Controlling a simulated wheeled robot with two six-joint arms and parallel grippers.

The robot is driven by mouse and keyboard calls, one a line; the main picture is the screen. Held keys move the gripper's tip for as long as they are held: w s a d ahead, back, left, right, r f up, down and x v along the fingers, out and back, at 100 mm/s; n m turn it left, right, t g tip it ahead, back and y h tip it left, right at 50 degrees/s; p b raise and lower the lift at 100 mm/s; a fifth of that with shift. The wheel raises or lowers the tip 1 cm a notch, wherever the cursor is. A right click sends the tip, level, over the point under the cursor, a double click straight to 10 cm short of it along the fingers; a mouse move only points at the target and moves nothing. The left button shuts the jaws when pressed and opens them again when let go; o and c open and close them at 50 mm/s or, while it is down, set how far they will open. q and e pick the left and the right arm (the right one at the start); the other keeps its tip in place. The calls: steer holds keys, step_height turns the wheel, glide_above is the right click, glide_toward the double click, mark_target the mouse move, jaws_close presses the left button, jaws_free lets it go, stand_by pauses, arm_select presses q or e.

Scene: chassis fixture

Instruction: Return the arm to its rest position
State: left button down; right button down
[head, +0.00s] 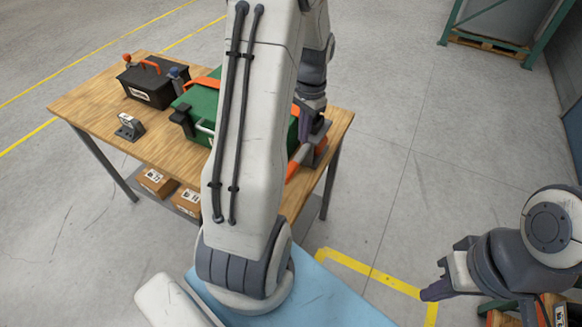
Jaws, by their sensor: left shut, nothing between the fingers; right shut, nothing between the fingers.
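My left arm (255,120) is large and pale grey. It rises across the middle of the head view and bends down at the top. My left gripper (311,122) is shut and empty at the right end of the table, beside the green case (203,100); the arm hides part of the case. I cannot tell whether the gripper touches anything there. My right gripper (440,275) is shut and empty at the lower right, over the floor and apart from the table.
The wooden table (95,103) also holds a black box with an orange handle (147,84) and a small metal block (130,127). Cardboard boxes (157,181) sit on its lower shelf. A green rack (490,45) stands far right. Floor between table and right arm is clear.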

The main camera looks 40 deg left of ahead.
arm_select(q)
steer(key=s+d+r+m+b, duration=0.1)
steer(key=d+r, duration=0.1)
steer(key=d, duration=0.6)
steer(key=s+d+r+m, duration=0.1)
steer(key=d+r, duration=0.1)
steer(key=d, duration=0.7)
steer(key=s+d+r+m+t+h+b, duration=0.1)
steer(key=s+d+m+b, duration=0.1)
steer(key=s+d, duration=1.1)
steer(key=s+m, duration=0.1)
steer(key=s, duration=0.3)
steer(key=shift+s+d+r+m, duration=0.2)
steer(key=shift+s+d+m, duration=0.15)
steer(key=shift+m, duration=0.05)
steer(key=shift+w, duration=0.1)
